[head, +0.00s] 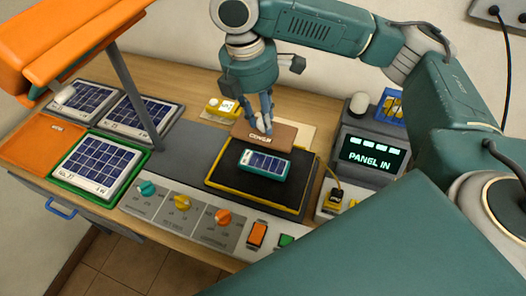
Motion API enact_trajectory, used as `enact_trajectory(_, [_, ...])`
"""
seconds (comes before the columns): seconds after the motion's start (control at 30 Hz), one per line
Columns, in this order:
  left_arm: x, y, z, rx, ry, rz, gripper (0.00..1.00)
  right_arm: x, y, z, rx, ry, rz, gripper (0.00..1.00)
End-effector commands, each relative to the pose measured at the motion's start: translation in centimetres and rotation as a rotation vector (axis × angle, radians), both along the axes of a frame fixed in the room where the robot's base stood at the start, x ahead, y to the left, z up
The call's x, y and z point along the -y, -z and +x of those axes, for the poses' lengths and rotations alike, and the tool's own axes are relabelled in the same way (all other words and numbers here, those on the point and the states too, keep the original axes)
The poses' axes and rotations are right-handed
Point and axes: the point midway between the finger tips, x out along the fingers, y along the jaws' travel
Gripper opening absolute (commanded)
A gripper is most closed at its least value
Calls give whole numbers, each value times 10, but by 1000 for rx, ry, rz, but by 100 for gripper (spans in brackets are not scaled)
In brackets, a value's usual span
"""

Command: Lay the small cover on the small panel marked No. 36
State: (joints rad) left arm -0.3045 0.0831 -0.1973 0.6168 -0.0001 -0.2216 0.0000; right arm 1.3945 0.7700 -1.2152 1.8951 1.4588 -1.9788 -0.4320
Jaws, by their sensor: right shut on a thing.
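The small cover (288,136) is a brown flat plate with a pale label reading like "COVER". My right gripper (264,122) points down and is shut on it near its middle. The cover is at the back edge of the black pad (222,177); I cannot tell whether it is clear of the surface below. A small panel (264,164) with dark blue cells and a teal frame lies on the pad, just in front of the cover and uncovered. Its number is too small to read. My left gripper is not in view.
A display box (370,152) reading "PANEL IN" stands right of the pad. A knob console (180,208) runs along the front. Larger panels (98,162) lie at left, one in a green frame. A grey post (135,100) rises there. A yellow device (221,107) sits behind.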

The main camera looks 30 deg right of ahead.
Motion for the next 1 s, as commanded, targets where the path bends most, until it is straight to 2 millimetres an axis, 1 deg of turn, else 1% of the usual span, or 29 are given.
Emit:
enact_trajectory(0.1, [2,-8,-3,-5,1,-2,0,2,29,-1,-3,1,-3,0])
enact_trajectory(0.2, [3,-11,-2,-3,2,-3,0,1,53,-1,-2,1,-3,0])
enact_trajectory(0.3, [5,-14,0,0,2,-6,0,1,70,-1,0,0,-1,0])
enact_trajectory(0.47, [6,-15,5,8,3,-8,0,0,83,0,1,1,-1,0])
enact_trajectory(0.73, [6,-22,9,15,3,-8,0,1,120,0,0,1,-1,0])
enact_trajectory(0.83, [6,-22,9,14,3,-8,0,1,125,0,2,1,-2,0])
enact_trajectory(1.0, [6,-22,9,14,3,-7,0,1,125,0,3,1,-1,0])
